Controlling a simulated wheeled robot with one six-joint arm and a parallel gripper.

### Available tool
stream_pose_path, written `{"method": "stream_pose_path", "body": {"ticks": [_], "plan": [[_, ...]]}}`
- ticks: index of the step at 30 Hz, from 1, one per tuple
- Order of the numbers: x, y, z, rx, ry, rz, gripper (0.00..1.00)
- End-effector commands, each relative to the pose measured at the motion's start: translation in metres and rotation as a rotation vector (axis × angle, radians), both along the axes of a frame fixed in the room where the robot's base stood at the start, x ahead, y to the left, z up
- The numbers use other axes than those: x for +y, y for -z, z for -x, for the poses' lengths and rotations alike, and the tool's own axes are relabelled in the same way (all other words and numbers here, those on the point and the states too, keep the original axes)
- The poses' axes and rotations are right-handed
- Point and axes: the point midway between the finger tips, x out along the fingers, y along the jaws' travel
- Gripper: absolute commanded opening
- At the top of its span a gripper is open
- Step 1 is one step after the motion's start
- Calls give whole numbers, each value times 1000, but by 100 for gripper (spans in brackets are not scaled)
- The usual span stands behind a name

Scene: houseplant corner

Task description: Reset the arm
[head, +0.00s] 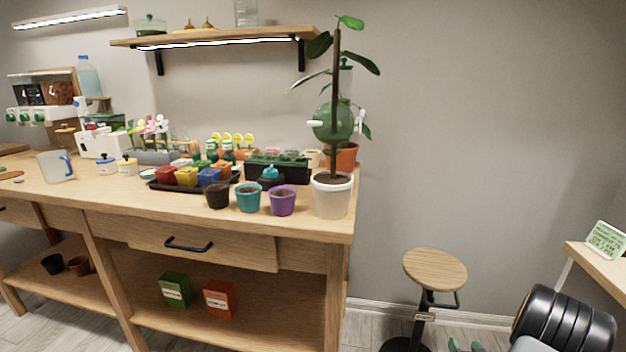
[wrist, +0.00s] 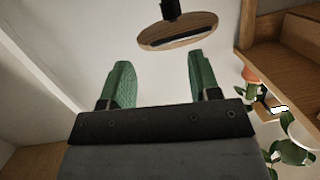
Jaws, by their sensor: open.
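My gripper (wrist: 159,60) shows in the wrist view with its two green fingers spread apart and nothing between them. In the head view only the green fingertips of my gripper (head: 466,346) show at the bottom edge, right of the stool. My dark arm link is at the lower right of that view. The wrist picture is turned over, with the stool seat (wrist: 178,31) just beyond the fingertips in the picture.
A round wooden stool (head: 435,270) stands right of the workbench (head: 120,194). The bench holds several pots, including a tall plant in a white pot (head: 332,197) near its right edge. A small shelf (head: 595,264) with a green card (head: 606,240) is at far right.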

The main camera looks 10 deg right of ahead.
Motion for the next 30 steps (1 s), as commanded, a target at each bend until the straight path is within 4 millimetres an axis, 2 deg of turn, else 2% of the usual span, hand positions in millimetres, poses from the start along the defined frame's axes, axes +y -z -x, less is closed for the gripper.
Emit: {"method": "stream_pose_path", "body": {"ticks": [1, 5, 8, 11, 12, 14, 15, 18, 21, 25, 30], "plan": [[4, -28, -10, 34, -8, 20, 57], [16, -75, -32, 149, -13, 56, 57], [35, -128, -50, 254, -16, 88, 57], [67, -197, -64, 378, -17, 112, 57], [83, -226, -67, 430, -18, 116, 57], [110, -267, -66, 506, -24, 112, 57], [129, -292, -64, 552, -31, 106, 57], [178, -351, -48, 663, -64, 79, 57], [224, -399, -24, 763, -112, 44, 57], [275, -445, 12, 874, -195, -5, 57], [318, -481, 54, 980, -296, -47, 57]]}}
